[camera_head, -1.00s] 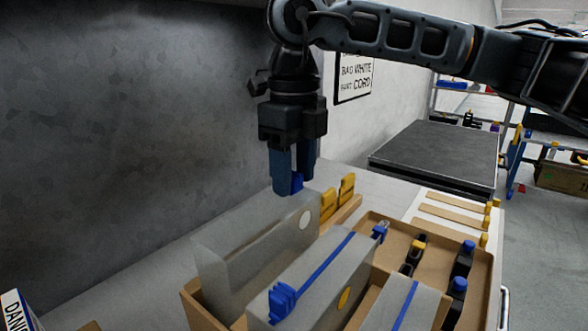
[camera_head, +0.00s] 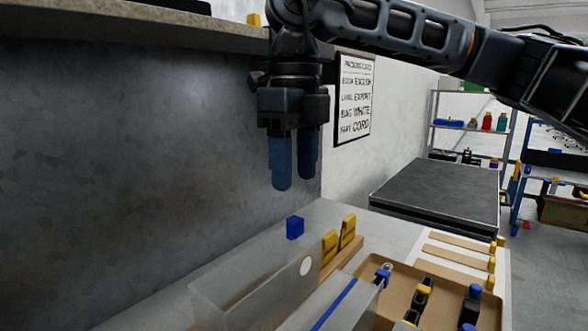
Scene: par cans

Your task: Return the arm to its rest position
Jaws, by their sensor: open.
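My gripper (camera_head: 294,170) hangs pointing down at the upper middle of the head view. Its two blue fingers are apart with nothing between them. My arm reaches in from the upper right. Below the fingertips, clear of them, a small blue block (camera_head: 295,228) sits on top of a grey translucent bag or box (camera_head: 250,270) with a white round spot on its side.
A second grey box with a blue strap (camera_head: 337,302) stands in front. A cardboard tray (camera_head: 445,297) holds small bottles and clips. Yellow-topped pieces (camera_head: 347,230) stand behind. A dark platform (camera_head: 438,193) lies right. A wall sign (camera_head: 355,98) hangs behind the arm; a ledge (camera_head: 130,27) runs upper left.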

